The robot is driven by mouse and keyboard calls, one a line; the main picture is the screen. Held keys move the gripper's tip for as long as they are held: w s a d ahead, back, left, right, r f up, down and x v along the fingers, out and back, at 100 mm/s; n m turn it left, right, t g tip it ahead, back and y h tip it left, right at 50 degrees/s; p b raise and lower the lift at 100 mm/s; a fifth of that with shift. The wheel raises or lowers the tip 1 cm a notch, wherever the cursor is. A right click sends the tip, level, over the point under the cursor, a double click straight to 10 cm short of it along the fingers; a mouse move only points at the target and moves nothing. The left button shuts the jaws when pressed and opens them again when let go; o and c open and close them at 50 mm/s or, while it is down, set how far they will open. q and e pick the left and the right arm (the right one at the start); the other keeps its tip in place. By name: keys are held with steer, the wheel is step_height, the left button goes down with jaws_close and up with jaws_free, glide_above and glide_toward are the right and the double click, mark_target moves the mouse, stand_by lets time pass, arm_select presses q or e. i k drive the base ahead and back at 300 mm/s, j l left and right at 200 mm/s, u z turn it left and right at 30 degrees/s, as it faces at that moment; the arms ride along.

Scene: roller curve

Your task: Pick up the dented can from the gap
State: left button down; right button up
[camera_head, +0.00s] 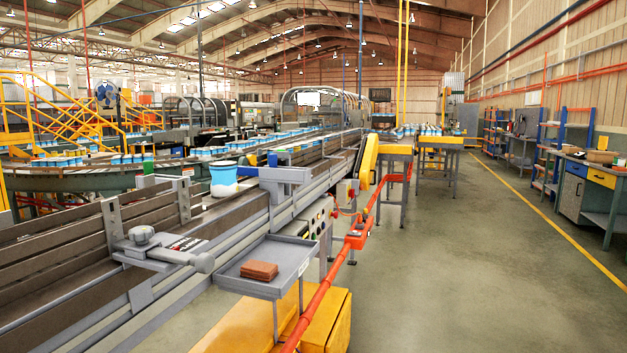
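A white can with a blue band (224,179) stands on the near conveyor (240,206), by the inner rail, and looks slightly tilted. It is larger in view than the other cans. I cannot make out a dent on it, and whether it sits in a gap is unclear at this size. Neither of my grippers is in view.
A grey tray (232,272) with a brown block (259,271) hangs off the conveyor's near side. A grey clamp (160,248) sits on the near rail. An orange pipe (330,280) and a yellow cabinet (335,318) stand below. The floor (480,260) to the right is clear.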

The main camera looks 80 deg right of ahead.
mark_target(225, 183)
steer(key=z, duration=1.9)
steer(key=i+l+u, duration=0.1)
steer(key=u, duration=0.3)
steer(key=l+u, duration=0.6)
steer(key=u, duration=0.15)
steer(key=i+l, duration=0.05)
